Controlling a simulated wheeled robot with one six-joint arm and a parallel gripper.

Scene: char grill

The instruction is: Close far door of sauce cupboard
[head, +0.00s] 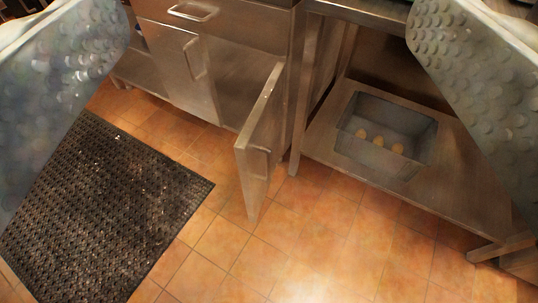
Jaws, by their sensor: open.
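A steel cupboard (245,30) with a drawer on top stands at upper centre. Its right door (265,135) is swung wide open toward me, with its handle (260,160) near the free edge. I cannot tell which door is the far one. My gripper (268,35) is open and empty, its two wide dimpled fingers at the left and right picture edges. It appears apart from both doors.
A dark rubber mat (100,210) lies on the tiled floor (300,245) at left. A steel table to the right has a low shelf (420,190) holding a grey bin (385,165) with several yellowish round items. The floor before the open door is clear.

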